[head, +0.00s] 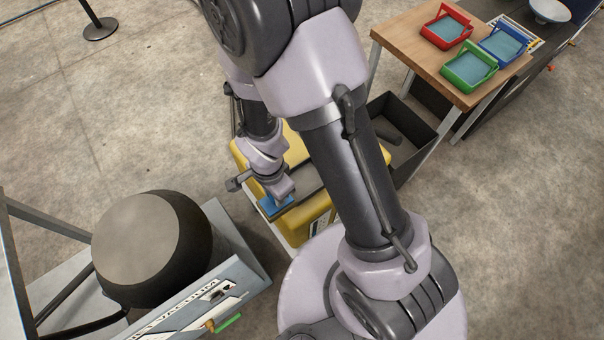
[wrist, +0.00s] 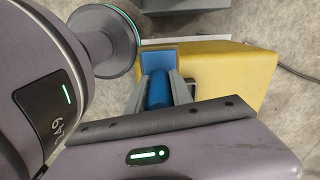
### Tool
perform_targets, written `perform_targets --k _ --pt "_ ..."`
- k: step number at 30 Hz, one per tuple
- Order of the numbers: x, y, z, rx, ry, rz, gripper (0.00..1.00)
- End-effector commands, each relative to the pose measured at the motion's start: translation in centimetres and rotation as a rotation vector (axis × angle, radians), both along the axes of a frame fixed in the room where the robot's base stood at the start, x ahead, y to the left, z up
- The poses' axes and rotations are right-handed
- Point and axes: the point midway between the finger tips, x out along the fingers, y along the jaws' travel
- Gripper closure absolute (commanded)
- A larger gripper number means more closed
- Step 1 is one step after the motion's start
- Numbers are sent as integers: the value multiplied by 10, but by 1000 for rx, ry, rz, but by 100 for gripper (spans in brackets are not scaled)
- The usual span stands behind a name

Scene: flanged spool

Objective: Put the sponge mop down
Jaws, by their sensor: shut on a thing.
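The sponge mop (wrist: 157,92) shows in the wrist view as a blue rounded grip between the two grey fingers of my gripper (wrist: 162,82). A flat blue part (wrist: 172,54) lies beyond the fingertips. My gripper is shut on the mop. In the head view, the blue mop (head: 277,206) shows just below my gripper (head: 272,190), over the near left side of a yellow box (head: 245,151). The yellow box also shows in the wrist view (wrist: 232,75). I cannot tell whether the mop touches the box. My arm hides part of the box.
A dark open bin (head: 420,128) stands right of the yellow box. A wooden table (head: 408,40) behind it holds red, green and blue trays. A large dark drum (head: 152,245) sits in a grey frame at the left.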

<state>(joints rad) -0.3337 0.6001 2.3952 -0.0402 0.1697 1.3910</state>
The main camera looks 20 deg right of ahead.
Motion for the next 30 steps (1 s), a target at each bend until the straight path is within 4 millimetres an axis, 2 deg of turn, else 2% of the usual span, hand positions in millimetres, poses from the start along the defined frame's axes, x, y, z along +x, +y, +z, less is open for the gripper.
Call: perform_targets --k 1,6,9,12,14,20,30 --pt "10 -15 -4 0 -3 -11 100" --pt "42 -64 -10 0 -3 -8 100" --pt "56 -86 -12 0 -2 -5 100" --pt "64 -98 -12 0 -1 -1 100" --pt "66 -101 -14 0 -1 0 100" --pt "66 -102 -49 0 1 2 100" --pt "66 -101 -51 0 -1 2 100"
